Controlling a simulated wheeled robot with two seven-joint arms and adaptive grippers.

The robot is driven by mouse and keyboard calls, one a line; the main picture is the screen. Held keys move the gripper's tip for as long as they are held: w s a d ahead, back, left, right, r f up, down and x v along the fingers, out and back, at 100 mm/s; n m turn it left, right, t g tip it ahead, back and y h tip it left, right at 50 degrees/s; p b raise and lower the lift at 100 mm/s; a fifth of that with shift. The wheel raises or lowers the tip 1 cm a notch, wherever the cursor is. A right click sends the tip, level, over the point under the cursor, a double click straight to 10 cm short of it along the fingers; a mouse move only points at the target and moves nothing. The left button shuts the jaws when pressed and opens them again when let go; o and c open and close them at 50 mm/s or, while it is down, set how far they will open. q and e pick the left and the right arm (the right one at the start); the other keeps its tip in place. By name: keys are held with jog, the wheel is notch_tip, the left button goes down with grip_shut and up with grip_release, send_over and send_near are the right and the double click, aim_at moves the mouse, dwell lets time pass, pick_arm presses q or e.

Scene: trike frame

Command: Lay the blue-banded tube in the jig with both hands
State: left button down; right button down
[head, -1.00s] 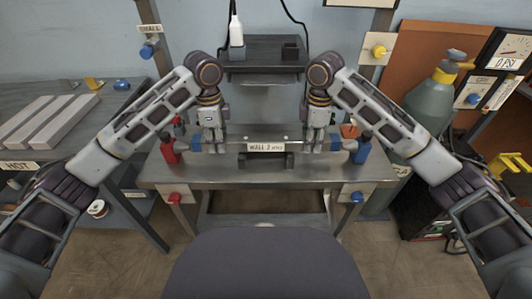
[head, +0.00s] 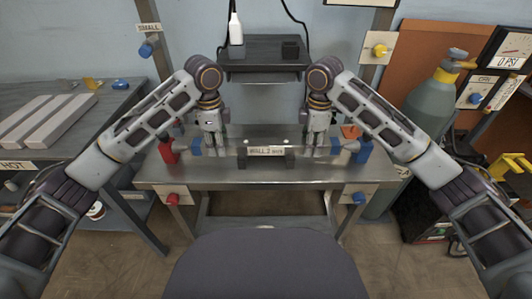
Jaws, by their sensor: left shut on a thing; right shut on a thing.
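The blue-banded tube (head: 240,151) is grey and lies roughly level across the bench. One blue band (head: 196,151) shows near its left end and another (head: 336,147) near its right end. My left gripper (head: 211,152) is shut on the tube just inside the left band. My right gripper (head: 316,150) is shut on it just inside the right band. The jig (head: 266,162) has a dark block in the middle, behind a "WALL 2 mm" label (head: 266,150). A red end piece (head: 168,150) stands left and a blue one (head: 363,150) right. I cannot tell whether the tube touches the jig.
The steel bench (head: 250,174) has clear surface in front of the jig. A dark shelf (head: 264,68) with a white bottle (head: 236,30) is behind. A side table (head: 90,120) with grey bars stands left. A green gas cylinder (head: 430,105) stands right.

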pick_arm(q)
jog(key=shift+f, duration=0.1)
pick_arm(e)
jog(key=shift+f, duration=0.15)
pick_arm(q)
jog(key=c, duration=1)
grip_release()
pick_arm(e)
jog(key=c, duration=1)
grip_release()
pick_arm(q)
jog(key=shift+o, duration=0.2)
pick_arm(e)
jog(key=shift+o, duration=0.2)
pick_arm(q)
notch_tip(320, 180, up, 12)
jog(key=shift+f, duration=0.1)
pick_arm(e)
notch_tip(320, 180, up, 12)
dwell(0.6)
